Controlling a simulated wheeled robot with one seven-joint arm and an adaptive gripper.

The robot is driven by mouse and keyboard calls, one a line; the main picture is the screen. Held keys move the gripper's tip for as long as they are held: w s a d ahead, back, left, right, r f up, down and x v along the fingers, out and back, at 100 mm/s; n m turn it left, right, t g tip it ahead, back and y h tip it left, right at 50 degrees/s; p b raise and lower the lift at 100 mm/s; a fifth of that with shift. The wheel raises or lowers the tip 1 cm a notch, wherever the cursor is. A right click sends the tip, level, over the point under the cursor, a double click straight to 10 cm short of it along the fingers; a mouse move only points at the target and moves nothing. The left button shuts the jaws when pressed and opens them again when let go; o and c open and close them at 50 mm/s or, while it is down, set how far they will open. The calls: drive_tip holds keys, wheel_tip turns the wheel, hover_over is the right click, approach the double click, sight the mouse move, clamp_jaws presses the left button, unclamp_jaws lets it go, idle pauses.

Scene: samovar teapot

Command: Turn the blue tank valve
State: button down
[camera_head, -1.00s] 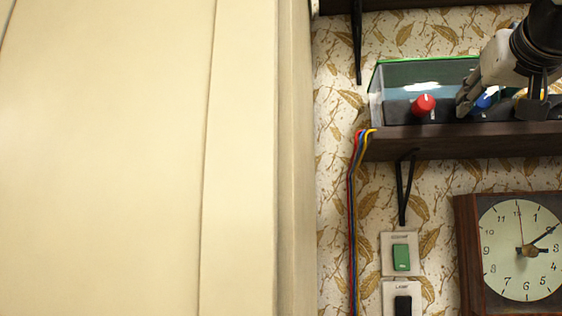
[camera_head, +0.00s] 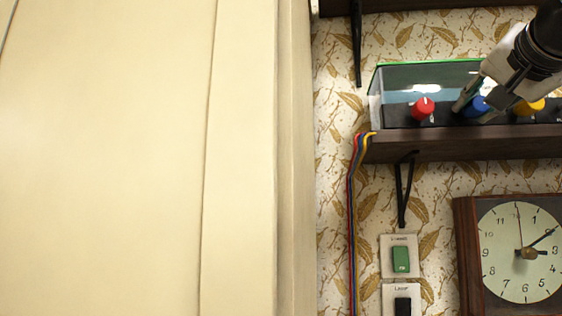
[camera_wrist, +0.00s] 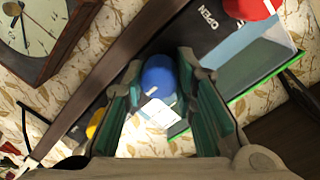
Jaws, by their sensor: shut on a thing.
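The blue valve (camera_head: 477,107) is a round knob on the dark front strip of the tank (camera_head: 425,80), between a red knob (camera_head: 423,108) and a yellow knob (camera_head: 528,108). My gripper (camera_head: 482,102) reaches down to it from the upper right and is shut on it, one finger on each side. In the wrist view the blue valve (camera_wrist: 158,76) sits between the two green-padded fingers of my gripper (camera_wrist: 158,84). My gripper covers part of the knob in the head view.
The tank stands on a dark wooden shelf (camera_head: 450,145) against patterned wallpaper. Coloured wires (camera_head: 352,190) hang at the shelf's left end. Below are a green switch (camera_head: 401,259), a black switch (camera_head: 403,305) and a wall clock (camera_head: 520,252). A cream surface (camera_head: 130,160) fills the left.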

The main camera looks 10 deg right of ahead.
idle(0.4)
drive_tip(key=c, duration=1.3)
unclamp_jaws()
drive_tip(key=shift+s, duration=0.1)
drive_tip(key=v, duration=1.1)
drive_tip(key=shift+s, duration=0.4)
drive_tip(key=shift+a, duration=0.15)
